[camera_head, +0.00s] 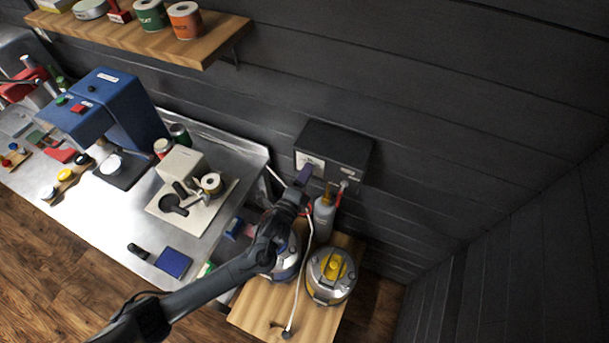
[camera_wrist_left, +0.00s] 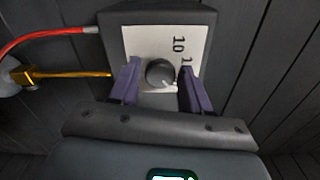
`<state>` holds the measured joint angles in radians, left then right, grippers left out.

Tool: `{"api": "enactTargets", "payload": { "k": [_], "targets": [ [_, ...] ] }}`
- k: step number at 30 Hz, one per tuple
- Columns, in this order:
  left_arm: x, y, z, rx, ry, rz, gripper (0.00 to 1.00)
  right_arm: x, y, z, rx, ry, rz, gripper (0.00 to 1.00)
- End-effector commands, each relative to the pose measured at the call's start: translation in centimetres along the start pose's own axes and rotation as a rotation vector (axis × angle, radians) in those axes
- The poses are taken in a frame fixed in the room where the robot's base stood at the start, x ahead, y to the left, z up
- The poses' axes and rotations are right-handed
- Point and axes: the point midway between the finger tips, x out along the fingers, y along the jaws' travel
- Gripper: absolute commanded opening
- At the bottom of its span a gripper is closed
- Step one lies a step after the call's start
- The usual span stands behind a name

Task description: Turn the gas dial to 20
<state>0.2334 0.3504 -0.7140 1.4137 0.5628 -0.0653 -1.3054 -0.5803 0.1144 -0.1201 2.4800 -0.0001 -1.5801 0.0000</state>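The gas dial (camera_wrist_left: 160,73) is a round dark knob on a white plate with printed numbers, of which "10" shows in the left wrist view. The plate sits on a dark box (camera_head: 348,150) on the wall in the head view. My left gripper (camera_wrist_left: 158,82) is open, with one purple finger on each side of the dial; I cannot tell whether either finger touches it. A light pointer mark shows at the dial's lower right. In the head view my left gripper (camera_head: 303,176) is in front of the box and hides the dial. My right gripper is not in view.
A grey gas cylinder (camera_head: 324,219) with a red hose (camera_wrist_left: 40,38) stands below the box. Two steel kegs, one with a yellow top (camera_head: 330,279), stand on a wooden surface (camera_head: 262,318). A steel counter (camera_head: 100,218) with a blue machine (camera_head: 118,110) is at left.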

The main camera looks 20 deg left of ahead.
Motion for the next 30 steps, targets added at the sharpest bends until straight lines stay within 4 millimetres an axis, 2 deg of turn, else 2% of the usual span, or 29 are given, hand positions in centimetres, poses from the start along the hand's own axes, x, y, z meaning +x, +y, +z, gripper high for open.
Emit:
{"api": "enactTargets", "payload": {
  "k": [1, 2, 14, 20, 30],
  "targets": [
    [0.0, 0.0, 0.0, 0.000, 0.000, 0.000, 0.56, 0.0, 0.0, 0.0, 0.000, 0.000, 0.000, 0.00],
    [0.0, 0.0, 0.0, 0.000, 0.000, 0.000, 0.60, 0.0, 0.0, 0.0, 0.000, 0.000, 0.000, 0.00],
    [-0.5, 0.1, 0.0, -0.001, 0.000, 0.000, 0.61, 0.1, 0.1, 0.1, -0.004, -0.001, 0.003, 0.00],
    [-3.0, 0.2, 0.0, -0.001, 0.001, 0.001, 0.61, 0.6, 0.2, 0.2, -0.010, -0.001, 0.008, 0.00],
    [-8.6, 0.2, -0.1, -0.001, 0.001, 0.001, 0.61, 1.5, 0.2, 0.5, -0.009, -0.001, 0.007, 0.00]
  ]
}}
